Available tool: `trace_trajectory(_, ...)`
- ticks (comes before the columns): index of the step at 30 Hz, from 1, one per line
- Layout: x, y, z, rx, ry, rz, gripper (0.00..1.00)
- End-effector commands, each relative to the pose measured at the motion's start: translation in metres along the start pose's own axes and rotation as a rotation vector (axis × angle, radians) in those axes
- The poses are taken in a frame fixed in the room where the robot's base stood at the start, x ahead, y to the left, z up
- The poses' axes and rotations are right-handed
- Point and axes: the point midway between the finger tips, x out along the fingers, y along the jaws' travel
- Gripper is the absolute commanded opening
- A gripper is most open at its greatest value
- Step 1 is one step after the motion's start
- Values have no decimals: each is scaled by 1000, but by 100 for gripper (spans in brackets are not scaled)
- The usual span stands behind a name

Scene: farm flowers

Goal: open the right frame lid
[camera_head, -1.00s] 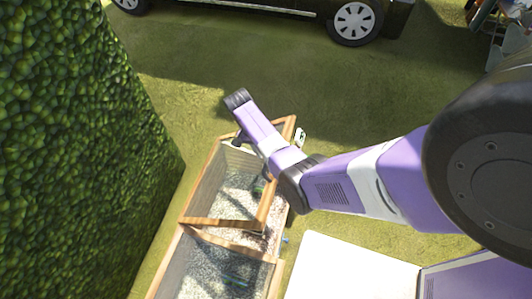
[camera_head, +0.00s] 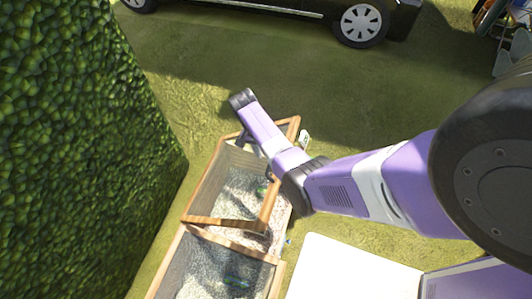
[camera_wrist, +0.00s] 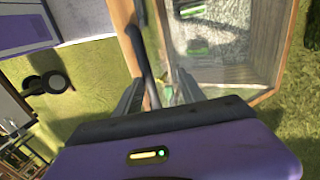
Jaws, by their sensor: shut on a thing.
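The frame with my arm over it is a wooden box with a lid (camera_head: 226,223), its wooden rim raised at a slant above the box. Gravel and a little green show inside. In the wrist view, the lid's wooden rim (camera_wrist: 126,40) and glass pane (camera_wrist: 228,74) lie ahead of my gripper (camera_wrist: 158,90). A dark handle bar (camera_wrist: 145,45) runs down between the fingers, and my gripper is shut on it. In the head view, my arm hides most of the gripper and the handle.
A second wooden frame (camera_head: 172,276) adjoins below in the head view, with gravel and a green plant inside. A tall hedge (camera_head: 80,140) stands at left. A dark vehicle (camera_head: 362,24) is at the top. Open grass (camera_head: 225,65) lies between.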

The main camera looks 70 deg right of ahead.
Motion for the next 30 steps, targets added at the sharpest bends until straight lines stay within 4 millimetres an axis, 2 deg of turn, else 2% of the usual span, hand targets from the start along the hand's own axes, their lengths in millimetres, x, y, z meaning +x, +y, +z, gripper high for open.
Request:
trace_trajectory(15, -69, -1, 0, -2, 2, -3, 36)
trace_trajectory(20, -77, -1, 0, -1, 1, -1, 36)
trace_trajectory(30, -77, 0, 0, -1, 0, -1, 36)
